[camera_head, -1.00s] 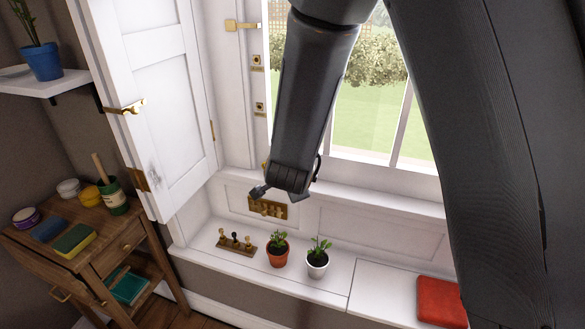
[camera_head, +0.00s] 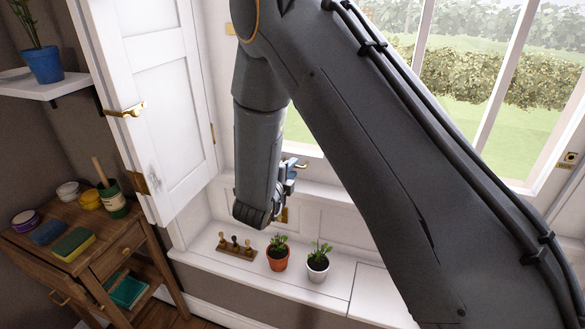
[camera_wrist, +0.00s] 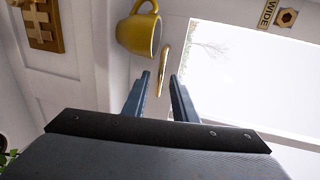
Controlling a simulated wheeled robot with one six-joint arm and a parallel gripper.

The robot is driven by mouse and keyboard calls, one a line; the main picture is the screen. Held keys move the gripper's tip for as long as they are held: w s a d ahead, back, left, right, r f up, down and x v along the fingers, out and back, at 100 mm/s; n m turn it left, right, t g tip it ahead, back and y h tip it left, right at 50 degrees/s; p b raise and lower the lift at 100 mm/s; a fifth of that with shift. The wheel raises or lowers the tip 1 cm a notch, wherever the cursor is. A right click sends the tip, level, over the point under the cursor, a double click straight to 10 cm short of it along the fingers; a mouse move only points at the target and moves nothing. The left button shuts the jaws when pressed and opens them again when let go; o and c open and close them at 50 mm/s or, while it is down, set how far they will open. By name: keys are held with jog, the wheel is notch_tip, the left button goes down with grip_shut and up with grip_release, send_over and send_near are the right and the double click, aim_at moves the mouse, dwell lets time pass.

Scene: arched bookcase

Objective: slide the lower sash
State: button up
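The lower sash is a white frame around clear panes, seen through the window in the head view (camera_head: 500,85) and at the right of the wrist view (camera_wrist: 245,85). A slim brass handle (camera_wrist: 163,70) shows ahead of my gripper (camera_wrist: 160,76) in the wrist view, in line with the gap between the fingers. I cannot tell if the fingers touch it. My gripper (camera_head: 288,182) is open and empty, close to the sash's lower left part. In the head view my arm hides much of the sash, and a brass piece (camera_head: 301,164) shows beside the gripper.
A yellow mug (camera_wrist: 139,30) stands close by the left fingertip. A brass socket (camera_wrist: 287,17) marked "WIDE" is on the frame. Two potted plants (camera_head: 277,258) (camera_head: 318,266) and a peg rack (camera_head: 236,245) stand on the seat below. A white shutter (camera_head: 150,110) stands open at left.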

jog(key=shift+w+d+f, duration=0.15)
jog(key=shift+w+d, duration=0.05)
jog(key=shift+w, duration=0.3)
grip_shut()
dwell(1.2)
